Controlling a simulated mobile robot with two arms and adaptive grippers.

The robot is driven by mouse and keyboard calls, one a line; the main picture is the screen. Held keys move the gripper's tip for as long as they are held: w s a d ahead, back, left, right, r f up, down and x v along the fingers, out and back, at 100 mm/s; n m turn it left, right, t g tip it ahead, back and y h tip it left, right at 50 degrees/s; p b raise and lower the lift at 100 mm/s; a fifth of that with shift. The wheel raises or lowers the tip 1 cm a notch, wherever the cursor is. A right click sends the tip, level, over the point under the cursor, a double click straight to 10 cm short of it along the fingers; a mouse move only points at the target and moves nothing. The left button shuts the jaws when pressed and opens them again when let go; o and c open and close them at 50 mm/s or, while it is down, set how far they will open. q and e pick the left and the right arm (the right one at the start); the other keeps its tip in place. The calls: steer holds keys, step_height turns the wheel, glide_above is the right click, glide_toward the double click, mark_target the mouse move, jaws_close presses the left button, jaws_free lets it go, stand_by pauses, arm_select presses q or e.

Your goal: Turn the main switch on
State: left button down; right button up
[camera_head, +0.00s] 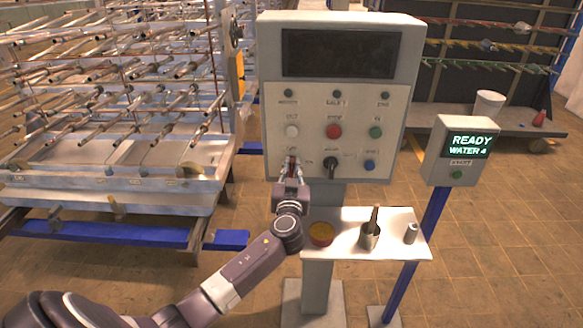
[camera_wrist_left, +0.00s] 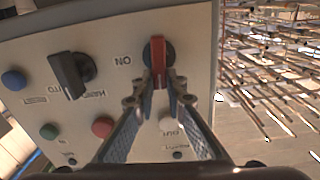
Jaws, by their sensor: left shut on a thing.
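The main switch (camera_wrist_left: 158,56) is a red handle on a black round base, at the lower left of the control panel (camera_head: 391,100). In the head view the red handle (camera_head: 291,164) shows just above my left gripper's fingertips. My left gripper (camera_head: 290,178) is at the panel with its fingers closed on the red handle. In the left wrist view the left gripper's fingertips (camera_wrist_left: 159,100) sit on either side of the handle's end. An "ON" label is beside the switch in that upside-down view. My right gripper is not in view.
A black selector knob (camera_head: 331,164) and a blue button (camera_head: 369,165) are right of the switch. A red button (camera_head: 333,131) is above. A "READY WATER 4" box (camera_head: 459,172) stands right.

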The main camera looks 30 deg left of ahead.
arm_select(q)
steer(key=shift+w+d+f+m+b, duration=0.25)
steer(key=shift+f+m+b, duration=0.2)
steer(key=shift+m, duration=2.4)
steer(key=shift+w+d+f+m+b, duration=0.1)
steer(key=shift+d+f+m+b, duration=0.35)
steer(key=shift+m, duration=2.45)
steer(key=shift+w+d+f+m+b, duration=0.3)
steer(key=shift+m+b, duration=0.2)
steer(key=shift+m, duration=2.35)
steer(key=shift+s, duration=0.15)
steer(key=shift+f, duration=0.1)
steer(key=c, duration=2)
jaws_free()
steer(key=shift+o, duration=0.2)
steer(key=v, duration=1.2)
